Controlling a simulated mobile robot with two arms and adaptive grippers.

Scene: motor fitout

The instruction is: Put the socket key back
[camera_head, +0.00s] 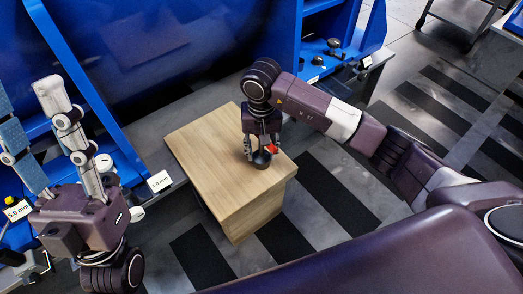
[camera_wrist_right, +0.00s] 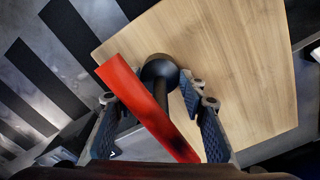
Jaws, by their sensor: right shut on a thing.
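The socket key has a black rod with a round black head (camera_wrist_right: 160,70) and a red bar (camera_wrist_right: 135,95) across it in the right wrist view. In the head view its black head (camera_head: 262,160) and a bit of red show under my right gripper (camera_head: 262,146). My right gripper is shut on the key, over the wooden block top. Whether the key touches the wood I cannot tell. My left gripper (camera_head: 25,105) is at the far left, fingers up, spread wide and empty.
A wooden box-like block (camera_head: 205,140) stands on the striped floor, its top otherwise bare. A blue frame (camera_head: 290,60) is behind it, with small dark parts on a shelf (camera_head: 333,44) at upper right. Labels reading 5.0 mm (camera_head: 18,210) and 1.0 mm (camera_head: 159,181) are at left.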

